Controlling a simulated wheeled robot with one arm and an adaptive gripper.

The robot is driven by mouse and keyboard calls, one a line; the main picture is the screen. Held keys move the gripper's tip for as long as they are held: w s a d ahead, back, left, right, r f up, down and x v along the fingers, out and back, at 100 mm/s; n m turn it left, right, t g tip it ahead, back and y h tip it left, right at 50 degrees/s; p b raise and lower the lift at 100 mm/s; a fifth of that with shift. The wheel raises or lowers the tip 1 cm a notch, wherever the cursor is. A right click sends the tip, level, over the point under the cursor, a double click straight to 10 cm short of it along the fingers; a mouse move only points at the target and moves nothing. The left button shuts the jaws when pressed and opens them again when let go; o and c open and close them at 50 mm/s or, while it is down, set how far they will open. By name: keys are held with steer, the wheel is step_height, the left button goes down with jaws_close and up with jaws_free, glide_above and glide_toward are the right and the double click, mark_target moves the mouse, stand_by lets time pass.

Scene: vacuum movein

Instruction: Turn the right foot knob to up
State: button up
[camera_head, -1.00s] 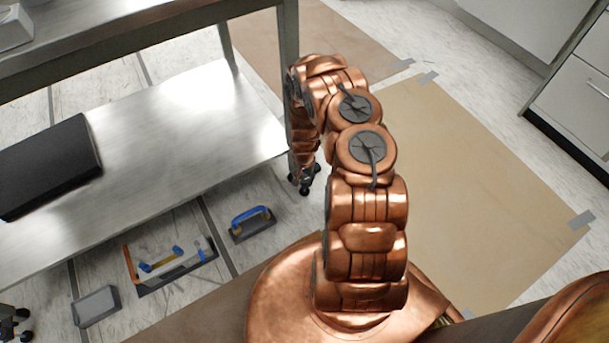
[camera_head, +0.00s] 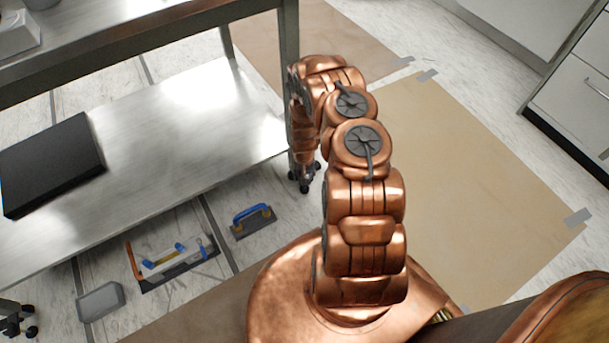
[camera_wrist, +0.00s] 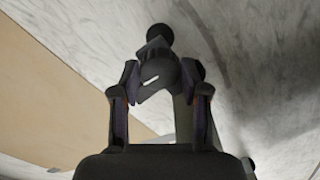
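A dark foot with a rounded knob (camera_wrist: 160,73) sits at the lower end of a grey table leg in the wrist view. A pale slot-like mark shows on the knob. My gripper (camera_wrist: 160,82) is open, with one finger on each side of the knob; whether the fingers touch it cannot be told. In the head view my gripper (camera_head: 305,178) is low beside the near right table leg, close to the floor. My arm hides most of the foot there.
The steel table (camera_head: 270,135) has a low shelf bearing a black box (camera_head: 50,165). A blue-handled trowel (camera_head: 252,220), another tool (camera_head: 172,262) and a grey block (camera_head: 100,301) lie on the floor below. Taped brown sheeting (camera_head: 480,190) covers open floor to the right.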

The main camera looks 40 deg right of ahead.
steer(key=o, duration=0.4)
steer(key=shift+o, duration=0.2)
step_height(320, 180, up, 12)
stand_by(0.8)
stand_by(0.3)
